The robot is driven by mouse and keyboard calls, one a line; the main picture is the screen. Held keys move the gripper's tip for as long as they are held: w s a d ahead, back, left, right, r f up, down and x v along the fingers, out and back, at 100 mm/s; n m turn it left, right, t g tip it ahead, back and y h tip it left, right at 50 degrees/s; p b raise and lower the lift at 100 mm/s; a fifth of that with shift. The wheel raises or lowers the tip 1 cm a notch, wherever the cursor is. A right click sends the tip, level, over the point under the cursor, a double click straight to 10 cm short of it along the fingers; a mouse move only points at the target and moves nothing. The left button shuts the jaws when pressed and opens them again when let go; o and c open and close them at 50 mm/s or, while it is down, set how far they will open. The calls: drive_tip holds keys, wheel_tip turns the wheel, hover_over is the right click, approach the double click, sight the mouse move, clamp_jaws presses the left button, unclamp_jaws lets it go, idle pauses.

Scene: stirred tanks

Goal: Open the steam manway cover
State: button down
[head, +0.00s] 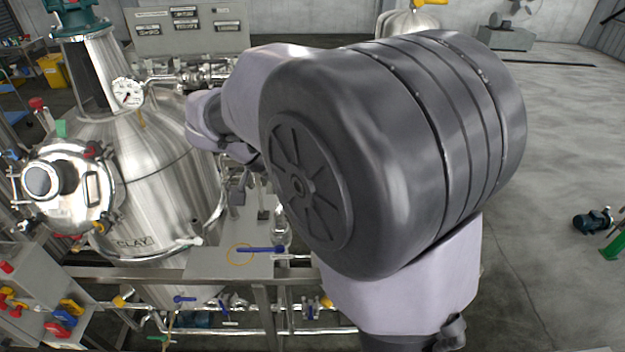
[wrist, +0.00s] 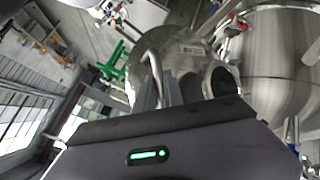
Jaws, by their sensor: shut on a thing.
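A round metal manway cover (wrist: 183,66) shows in the wrist view, with a dark round sight glass (wrist: 222,82) and a small label too small to read. A curved bar handle (wrist: 152,60) stands on its face. My gripper (wrist: 158,88) is shut on this handle, with its fingers partly hiding the handle and the cover's lower part. A steel tank (wrist: 270,60) is right of the cover. In the head view my arm hides the gripper and this cover.
A tank labelled CLAY (head: 165,180) stands left in the head view with its own manway cover (head: 92,205). A railing with pipes (head: 235,331) runs in front. A blue-handled valve (head: 262,249) is beside my arm. The floor at right is mostly clear.

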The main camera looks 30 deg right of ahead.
drive_tip(key=shift+f, duration=0.1)
idle(0.3)
drive_tip(key=c, duration=1.7)
unclamp_jaws()
drive_tip(key=shift+o, duration=1.2)
drive_tip(key=shift+d, duration=0.15)
drive_tip(key=p+v, duration=0.5)
drive_tip(key=v, duration=1.2)
drive_tip(key=shift+w, duration=0.2)
